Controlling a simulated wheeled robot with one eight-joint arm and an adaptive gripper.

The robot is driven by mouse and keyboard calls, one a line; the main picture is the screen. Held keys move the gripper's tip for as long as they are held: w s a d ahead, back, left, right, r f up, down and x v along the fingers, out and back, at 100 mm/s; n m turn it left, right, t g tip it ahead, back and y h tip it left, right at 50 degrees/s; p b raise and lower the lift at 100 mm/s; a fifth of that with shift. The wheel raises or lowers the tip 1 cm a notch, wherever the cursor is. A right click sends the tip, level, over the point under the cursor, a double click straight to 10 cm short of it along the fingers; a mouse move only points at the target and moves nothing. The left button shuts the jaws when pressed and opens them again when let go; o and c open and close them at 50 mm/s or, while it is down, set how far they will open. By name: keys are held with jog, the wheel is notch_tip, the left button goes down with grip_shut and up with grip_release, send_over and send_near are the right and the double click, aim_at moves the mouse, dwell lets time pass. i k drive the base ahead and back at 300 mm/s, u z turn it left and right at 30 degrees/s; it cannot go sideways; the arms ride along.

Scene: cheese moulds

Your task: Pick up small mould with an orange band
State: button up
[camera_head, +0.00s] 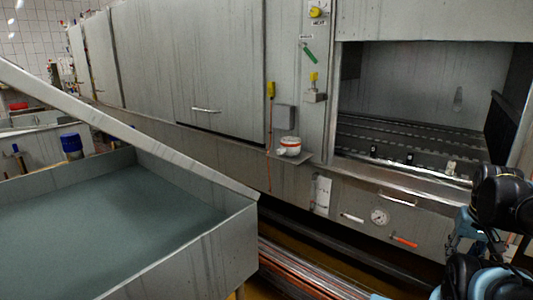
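A small white mould with an orange band (290,146) stands upright on a small ledge (288,157) on the front of the grey machine, near the middle of the view. It looks uncovered and nothing touches it. Black and light blue parts of my arm show at the lower right, well apart from the mould. I cannot make out my gripper's fingers among them.
A large grey metal basin (225,243) with a sloping bar fills the lower left. An open machine bay (405,90) with dark racks is at the right. A small grey box (284,118) is just above the mould. Metal rails (305,270) run below the machine.

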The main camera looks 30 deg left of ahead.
aim_at(290, 145)
jog(key=u, duration=1.8)
jog(key=k, duration=0.45)
jog(key=z, duration=0.35)
jog(key=i, duration=0.5)
